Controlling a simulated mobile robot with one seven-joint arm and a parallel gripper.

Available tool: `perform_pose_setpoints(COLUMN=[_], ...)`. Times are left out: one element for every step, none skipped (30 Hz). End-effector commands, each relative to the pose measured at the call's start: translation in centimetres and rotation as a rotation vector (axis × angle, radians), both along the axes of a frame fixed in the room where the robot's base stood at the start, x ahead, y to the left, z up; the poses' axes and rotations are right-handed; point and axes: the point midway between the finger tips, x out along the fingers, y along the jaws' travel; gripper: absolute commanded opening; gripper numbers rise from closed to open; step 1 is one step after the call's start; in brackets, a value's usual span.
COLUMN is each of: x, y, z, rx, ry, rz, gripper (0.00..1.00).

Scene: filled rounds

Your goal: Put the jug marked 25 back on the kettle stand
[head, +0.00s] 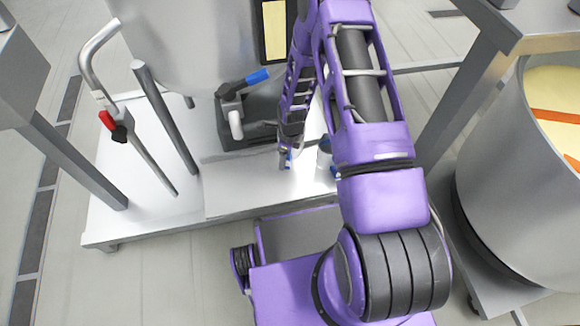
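The kettle (180,45) is a large steel vessel at the top. Its outlet valve (235,112) has a blue handle and a pale spout. The kettle stand (240,190) is a low, bright metal platform below it. My gripper (287,158) hangs over the stand, right of the valve, seen small and from above. Whether its fingers are open or shut does not show. A small greyish thing with blue bits (325,150) shows right of the gripper, mostly hidden by my arm. I cannot tell whether it is the jug, and no 25 mark is readable.
A bent metal lever (100,65) with a red part and a post (165,120) rise at the stand's left. A large steel tub (510,190) with cream and orange contents stands at the right. A metal table (540,25) is above it. Floor at the lower left is clear.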

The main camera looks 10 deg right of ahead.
Motion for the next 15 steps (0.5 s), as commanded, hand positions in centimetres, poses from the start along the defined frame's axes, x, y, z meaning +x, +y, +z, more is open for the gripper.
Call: perform_pose_setpoints(x=[-0.1,-0.1,-0.1,-0.1,-0.1,-0.1,-0.1,-0.1,-0.1,0.0,0.0,0.0,0.0,0.0,0.0], y=[0.1,0.1,0.1,0.1,0.1,0.1,0.0,0.0,0.0,0.0,0.0,0.0,0.0,0.0,0.0], z=[-0.9,-1.5,-2.3,-2.9,-3.5,-4.2,-4.7,-5.1,-5.5,-5.8,-5.9,-6.2,-6.4,-6.6,-7.0], rx=[0.0,0.0,0.0,-0.001,0.0,-0.001,-0.001,-0.001,-0.001,-0.002,-0.001,-0.001,-0.001,-0.001,-0.001], ry=[0.002,0.002,0.002,0.003,0.002,0.003,0.002,0.002,0.002,0.001,0.001,0.0,0.0,0.0,0.0], rz=[-0.006,-0.01,-0.01,-0.011,-0.012,-0.01,-0.011,-0.011,-0.01,-0.01,-0.011,-0.011,-0.01,-0.01,-0.009], gripper=[0.0,0.0,0.0,0.0,0.0,0.0,0.0,0.0,0.0,0.0,0.0,0.0,0.0,0.0,0.0])
